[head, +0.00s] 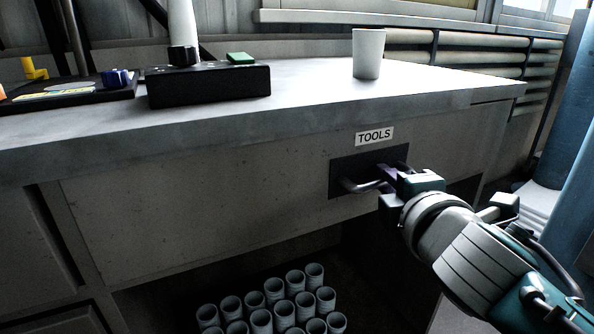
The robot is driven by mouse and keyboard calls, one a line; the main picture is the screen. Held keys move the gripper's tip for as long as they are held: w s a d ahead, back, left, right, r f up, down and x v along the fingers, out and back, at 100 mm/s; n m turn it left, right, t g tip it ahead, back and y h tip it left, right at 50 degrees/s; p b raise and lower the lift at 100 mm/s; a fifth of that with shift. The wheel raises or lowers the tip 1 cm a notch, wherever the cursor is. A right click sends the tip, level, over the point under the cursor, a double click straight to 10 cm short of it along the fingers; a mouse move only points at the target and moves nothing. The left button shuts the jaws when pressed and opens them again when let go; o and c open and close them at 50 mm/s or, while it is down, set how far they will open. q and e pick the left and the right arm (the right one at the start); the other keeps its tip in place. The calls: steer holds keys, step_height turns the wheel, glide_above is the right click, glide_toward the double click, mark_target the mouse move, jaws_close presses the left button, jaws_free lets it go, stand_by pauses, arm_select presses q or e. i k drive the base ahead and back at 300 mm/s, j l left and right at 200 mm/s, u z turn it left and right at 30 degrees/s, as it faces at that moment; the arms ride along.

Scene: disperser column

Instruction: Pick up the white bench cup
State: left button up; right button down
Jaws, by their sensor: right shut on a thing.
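The white bench cup (368,54) stands upright on the grey bench top (310,88), near its back right part. My right gripper (388,182) is below and in front of the bench top, at the drawer front under the TOOLS label. It is shut on the drawer handle (362,186), in a dark recess. The fingers partly hide the right end of the handle. The cup is above the gripper, apart from it. My left gripper is out of view.
A black box (210,84) with a dark knob and a green button stands on the bench left of the cup. A dark tray (65,92) with yellow and blue parts lies farther left. Several grey cups (284,313) stand below the drawer. A blue column (572,130) rises at right.

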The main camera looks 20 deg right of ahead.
mark_target(369, 45)
steer(key=k+l, duration=0.15)
steer(key=k, duration=0.95)
